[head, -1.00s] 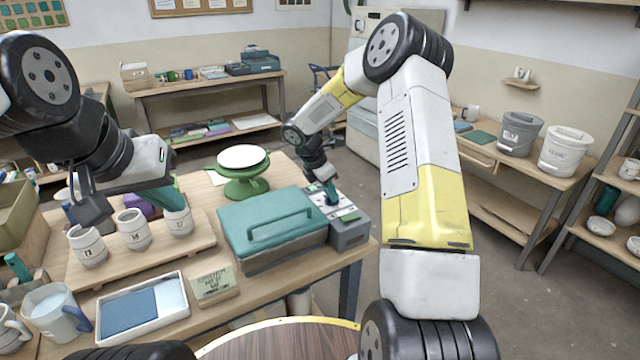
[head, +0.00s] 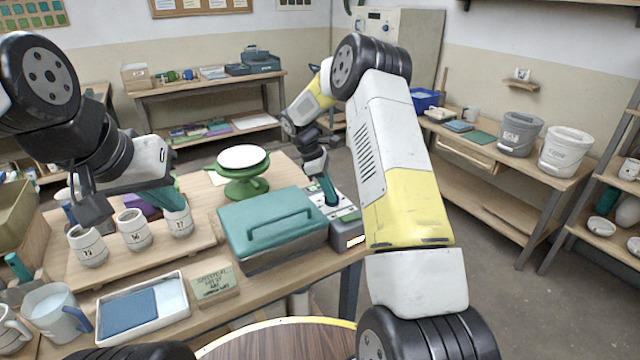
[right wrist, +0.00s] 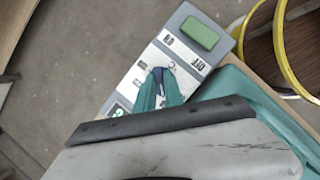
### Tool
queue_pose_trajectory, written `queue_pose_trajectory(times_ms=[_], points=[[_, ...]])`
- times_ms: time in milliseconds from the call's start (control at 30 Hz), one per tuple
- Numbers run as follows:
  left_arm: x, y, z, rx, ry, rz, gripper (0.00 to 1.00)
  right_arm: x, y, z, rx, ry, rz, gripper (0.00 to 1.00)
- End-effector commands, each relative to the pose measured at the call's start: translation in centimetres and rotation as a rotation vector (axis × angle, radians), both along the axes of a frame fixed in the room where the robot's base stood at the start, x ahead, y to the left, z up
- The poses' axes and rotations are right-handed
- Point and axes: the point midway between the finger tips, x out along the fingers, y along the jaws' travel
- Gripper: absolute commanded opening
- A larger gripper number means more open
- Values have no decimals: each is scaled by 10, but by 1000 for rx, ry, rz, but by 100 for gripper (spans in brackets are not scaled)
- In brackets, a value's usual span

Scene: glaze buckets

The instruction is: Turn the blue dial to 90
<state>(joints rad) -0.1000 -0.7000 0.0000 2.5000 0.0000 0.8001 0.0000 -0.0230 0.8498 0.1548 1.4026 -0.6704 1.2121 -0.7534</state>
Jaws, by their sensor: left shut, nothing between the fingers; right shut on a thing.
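A grey control box (head: 345,232) with a light top panel stands at the right end of the table, beside the teal-lidded case. My right gripper (head: 331,197) points down onto its panel. In the right wrist view the teal fingers of this gripper (right wrist: 157,97) are shut on the blue dial (right wrist: 158,74), of which only a small part shows between them. The dial's scale is mostly hidden, so I cannot read its setting. A green switch (right wrist: 200,33) with ON and OFF marks sits at the panel's far end. My left gripper (head: 170,199) is shut and empty near the cups.
The teal-lidded case (head: 270,222) is close to the left of the control box. A green turntable (head: 243,175) stands behind it. Several numbered cups (head: 134,230) stand on a wooden board at the left. A tray (head: 142,308) and sign (head: 213,283) lie in front.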

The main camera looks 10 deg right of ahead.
Motion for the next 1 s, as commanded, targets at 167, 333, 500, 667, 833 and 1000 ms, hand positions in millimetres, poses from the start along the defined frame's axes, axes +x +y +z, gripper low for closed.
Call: queue_pose_trajectory(times_ms=[167, 333, 500, 667, 833, 1000], points=[[0, 0, 0, 0, 0, 0, 0, 2, 0, 0, -1, -2, -168, 0], [0, 0, 0, 0, 0, 0, 0, 3, -1, 0, 0, -4, -331, 0], [0, 0, 0, 0, 0, 0, 0, 4, -2, 1, -1, -4, -490, 0], [0, 0, 0, 0, 0, 0, 0, 5, -3, 1, 0, -4, -624, 0], [0, 0, 0, 0, 0, 0, 0, 5, -3, 1, 1, -3, -743, 0], [0, 0, 0, 0, 0, 0, 0, 5, -3, 1, 1, -4, -826, 0]])
